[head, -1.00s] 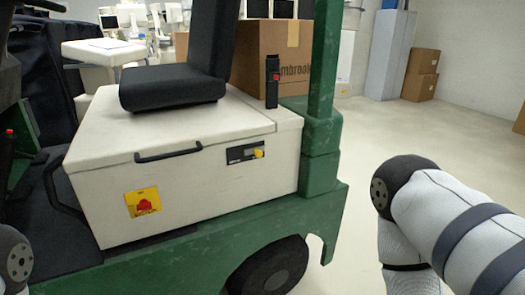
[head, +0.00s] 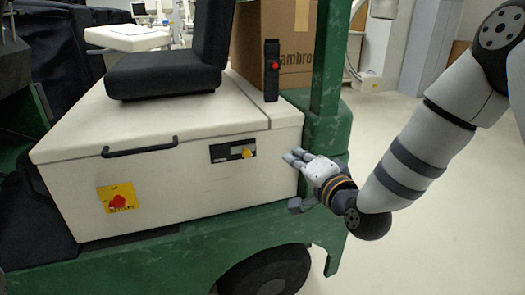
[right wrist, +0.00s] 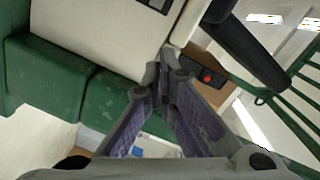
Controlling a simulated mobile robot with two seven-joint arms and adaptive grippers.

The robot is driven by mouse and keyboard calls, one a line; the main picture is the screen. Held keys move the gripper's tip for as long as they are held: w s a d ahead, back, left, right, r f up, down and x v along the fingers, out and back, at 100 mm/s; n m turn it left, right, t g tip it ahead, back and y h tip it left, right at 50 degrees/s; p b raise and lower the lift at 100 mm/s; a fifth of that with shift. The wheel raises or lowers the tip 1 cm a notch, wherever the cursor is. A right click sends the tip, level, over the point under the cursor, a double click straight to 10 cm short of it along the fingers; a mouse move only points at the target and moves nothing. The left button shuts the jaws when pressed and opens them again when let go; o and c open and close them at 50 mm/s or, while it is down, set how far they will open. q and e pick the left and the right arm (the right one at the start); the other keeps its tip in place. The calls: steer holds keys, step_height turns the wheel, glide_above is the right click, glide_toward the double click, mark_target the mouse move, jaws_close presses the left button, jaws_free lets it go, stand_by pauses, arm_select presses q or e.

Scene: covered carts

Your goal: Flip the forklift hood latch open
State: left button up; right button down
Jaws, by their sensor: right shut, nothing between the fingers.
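My left gripper is not in view.
A black seat (head: 165,78) stands on the hood. A black post with a red button (head: 272,70) rises at the hood's right rear, beside a green upright (head: 327,60). A cardboard box (head: 285,45) stands behind. Open floor (head: 440,230) lies to the right.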

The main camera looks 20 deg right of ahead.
mark_target(241, 146)
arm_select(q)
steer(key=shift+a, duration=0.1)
arm_select(e)
steer(key=shift+a, duration=0.1)
